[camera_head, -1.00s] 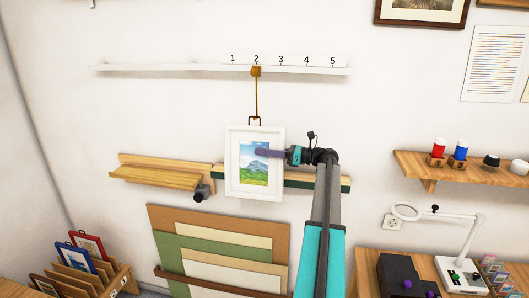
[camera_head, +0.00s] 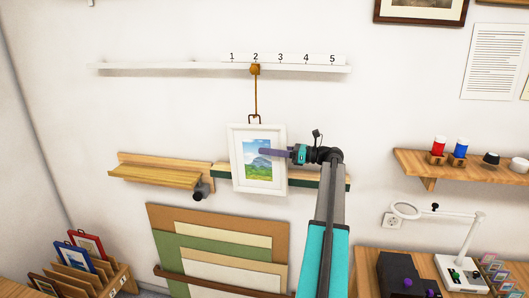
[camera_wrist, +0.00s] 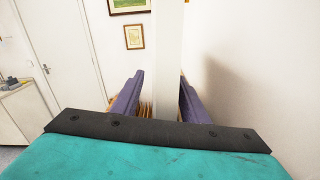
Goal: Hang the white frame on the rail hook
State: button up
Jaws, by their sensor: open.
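The white frame (camera_head: 236,165) with a landscape picture hangs upright, slightly tilted, below the rail hook (camera_head: 254,118) in the head view. The hook is on a brown cord (camera_head: 256,95) from a slider (camera_head: 255,69) under number 2 on the white rail (camera_head: 150,69). The frame's top meets the hook; the exact seating is too small to tell. My gripper (camera_head: 264,152) reaches from the right across the frame's right side. In the wrist view my gripper (camera_wrist: 162,76) is open, its purple fingers either side of the frame's white edge (camera_wrist: 168,45), with gaps visible.
A green-fronted wooden ledge (camera_head: 305,178) runs behind the frame. Another wooden ledge (camera_head: 160,172) is to the left. Large boards (camera_head: 220,245) lean below. A shelf with bottles (camera_head: 480,172) and a lamp (camera_head: 470,235) are at right.

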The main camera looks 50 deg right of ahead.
jog(key=b+v, duration=0.4)
jog(key=v, duration=0.7)
jog(key=shift+s+d, duration=0.2)
jog(key=shift+s, duration=0.2)
jog(key=shift+a+f, duration=0.1)
